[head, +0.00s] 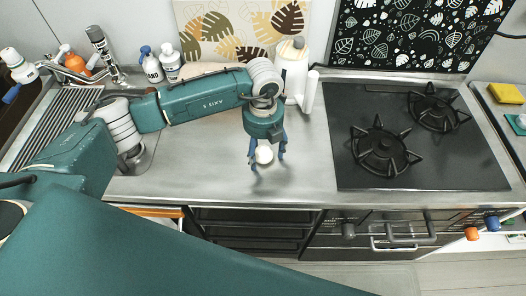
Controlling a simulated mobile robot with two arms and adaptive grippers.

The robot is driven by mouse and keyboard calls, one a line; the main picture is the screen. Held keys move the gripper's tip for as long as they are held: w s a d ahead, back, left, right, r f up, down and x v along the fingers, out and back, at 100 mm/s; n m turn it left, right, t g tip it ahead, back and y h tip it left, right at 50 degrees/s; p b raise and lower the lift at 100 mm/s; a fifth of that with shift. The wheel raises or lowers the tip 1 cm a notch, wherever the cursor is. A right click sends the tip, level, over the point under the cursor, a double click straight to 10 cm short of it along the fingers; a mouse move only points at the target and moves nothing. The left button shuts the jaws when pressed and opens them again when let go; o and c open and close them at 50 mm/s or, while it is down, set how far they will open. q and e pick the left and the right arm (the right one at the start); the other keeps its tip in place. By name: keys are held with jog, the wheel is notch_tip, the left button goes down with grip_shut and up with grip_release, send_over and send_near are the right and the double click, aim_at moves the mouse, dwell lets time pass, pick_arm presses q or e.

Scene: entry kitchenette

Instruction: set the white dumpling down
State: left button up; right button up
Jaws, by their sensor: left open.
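The white dumpling (264,155) is a small round white thing at the steel counter (210,160), in the middle of the head view. My left gripper (267,161) points down over it, with its blue fingers apart on either side of the dumpling. The gripper is open. I cannot tell whether a finger touches the dumpling. My right gripper is not in view.
A black stove (450,160) with two burners lies to the right. White bottles (151,68) stand at the back left. The counter in front of the stove's left edge is clear.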

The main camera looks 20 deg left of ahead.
aim_at(258, 153)
pick_arm(q)
jog(key=c, duration=1.4)
jog(key=shift+r, duration=0.1)
notch_tip(258, 153, up, 20)
jog(key=b, duration=0.4)
jog(key=shift+s+a+f+n, duration=0.95)
jog(key=shift+s+n, duration=1.35)
jog(key=shift+n, duration=3.15)
jog(key=shift+s+a+f+n, duration=0.4)
jog(key=shift+s+f+n, duration=1.5)
jog(key=shift+n, duration=3.6)
jog(key=shift+s+a+f+n, duration=0.75)
jog(key=shift+s+n, duration=1.95)
jog(key=shift+n, duration=2.75)
